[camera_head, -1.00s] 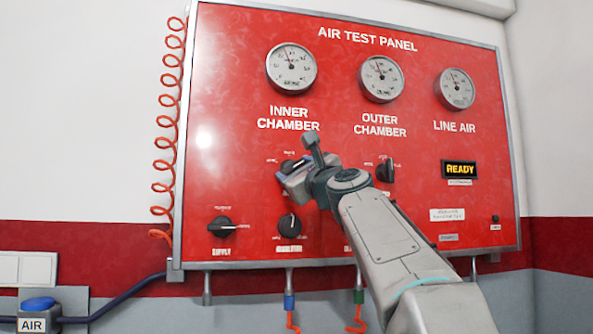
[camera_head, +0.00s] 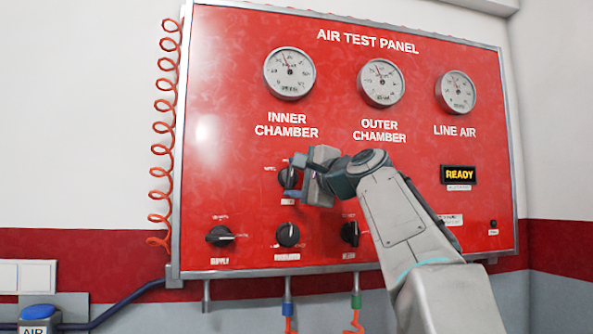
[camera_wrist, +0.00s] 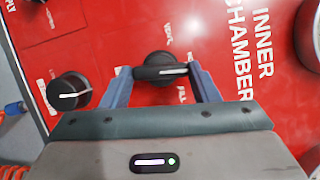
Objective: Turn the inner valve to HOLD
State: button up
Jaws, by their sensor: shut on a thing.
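The inner valve (camera_head: 288,178) is a black knob under the INNER CHAMBER lettering on the red panel. It also shows in the wrist view (camera_wrist: 160,68), where its bar lies between my two blue-grey fingers. My gripper (camera_head: 292,177) is shut on this knob, with one finger on each end of the bar. The knob's white line points right in the wrist view, toward the panel's top. FILL and VENT labels lie on opposite sides of the knob. The HOLD label cannot be read.
The supply knob (camera_head: 220,236), a middle knob (camera_head: 288,235) and another knob (camera_head: 350,233) sit in the lower row. Gauges (camera_head: 289,73) line the top. The READY display (camera_head: 459,174) is lit at right. My arm covers the outer chamber valve.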

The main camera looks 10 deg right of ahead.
jog(key=shift+n+p, duration=0.35)
jog(key=shift+n, duration=0.25)
jog(key=shift+n+g, duration=0.3)
jog(key=o, duration=1)
jog(key=b+v, duration=0.4)
jog(key=v, duration=1)
